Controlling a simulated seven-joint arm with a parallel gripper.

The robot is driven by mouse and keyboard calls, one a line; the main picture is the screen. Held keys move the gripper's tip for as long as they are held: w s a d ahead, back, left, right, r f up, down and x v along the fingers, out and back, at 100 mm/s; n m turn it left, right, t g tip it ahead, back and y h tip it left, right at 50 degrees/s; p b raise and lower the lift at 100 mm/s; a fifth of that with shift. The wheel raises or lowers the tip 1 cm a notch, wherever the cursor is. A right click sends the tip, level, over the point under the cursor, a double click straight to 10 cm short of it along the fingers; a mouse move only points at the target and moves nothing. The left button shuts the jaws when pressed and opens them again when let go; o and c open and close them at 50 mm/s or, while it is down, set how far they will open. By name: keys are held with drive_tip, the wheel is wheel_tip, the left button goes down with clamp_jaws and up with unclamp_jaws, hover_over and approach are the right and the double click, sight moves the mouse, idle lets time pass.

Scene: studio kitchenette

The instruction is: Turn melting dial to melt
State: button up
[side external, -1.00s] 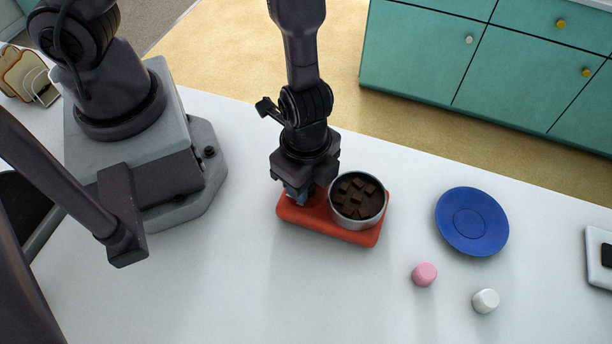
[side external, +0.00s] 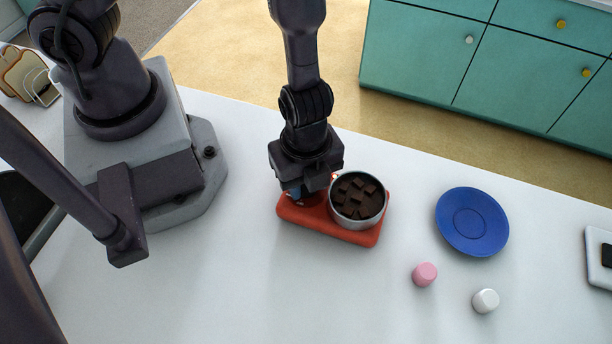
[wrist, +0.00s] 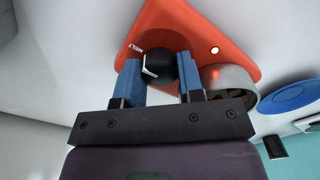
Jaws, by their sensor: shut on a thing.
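The red melting base (side external: 342,235) stands on the white counter, with a metal pot (side external: 383,212) of dark chocolate chunks (side external: 357,197) on its right part. In the wrist view, the black dial (wrist: 160,64) sits on the red base (wrist: 160,18), with a white pointer mark on it. The word MELT (wrist: 136,48) is printed beside the dial, near the pointer's end. My gripper (wrist: 159,72) is shut on the dial, one blue finger on each side. In the side view, my gripper (side external: 304,191) hides the dial.
A small light spot (wrist: 214,50) shows on the base near the pot (wrist: 230,80). A blue plate (side external: 472,222), a pink piece (side external: 424,274) and a white piece (side external: 485,301) lie to the right. The counter in front of the base is clear.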

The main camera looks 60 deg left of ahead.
drive_tip(key=o, duration=0.9)
drive_tip(key=shift+o, duration=0.2)
